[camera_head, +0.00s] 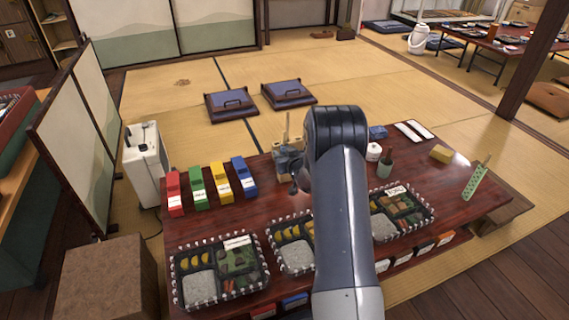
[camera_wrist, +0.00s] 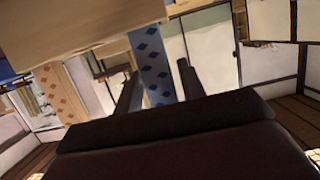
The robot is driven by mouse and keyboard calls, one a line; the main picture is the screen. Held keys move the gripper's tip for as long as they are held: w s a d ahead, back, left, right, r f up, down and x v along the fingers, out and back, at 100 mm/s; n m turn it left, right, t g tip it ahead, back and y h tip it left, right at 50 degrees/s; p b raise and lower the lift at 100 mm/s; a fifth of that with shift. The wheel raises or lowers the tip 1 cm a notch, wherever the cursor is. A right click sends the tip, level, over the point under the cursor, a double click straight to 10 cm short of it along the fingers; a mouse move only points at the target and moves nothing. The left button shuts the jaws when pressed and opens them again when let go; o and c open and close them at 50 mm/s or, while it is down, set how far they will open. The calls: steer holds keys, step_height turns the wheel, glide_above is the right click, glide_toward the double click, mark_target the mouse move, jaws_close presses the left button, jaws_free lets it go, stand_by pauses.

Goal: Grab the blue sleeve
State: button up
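The blue sleeve (camera_wrist: 152,66) is a pale-blue strip with dark blue diamonds, upright in the wrist view. It shows between the two dark fingers of my gripper (camera_wrist: 159,82), which stand apart on either side of it. I see no clear contact, and its lower end is hidden behind my gripper. In the head view my arm covers most of the gripper, near a wooden stand (camera_head: 288,163) on the low table. I cannot make out the blue sleeve there.
A sleeve with orange diamonds (camera_wrist: 66,96) is left in the wrist view. A green sleeve (camera_head: 475,182) leans at the table's right. Red, green, yellow and blue boxes (camera_head: 243,178) stand left of the stand. Bento trays (camera_head: 218,270) line the table's (camera_head: 330,185) near side.

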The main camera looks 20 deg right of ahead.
steer(key=c, duration=0.7)
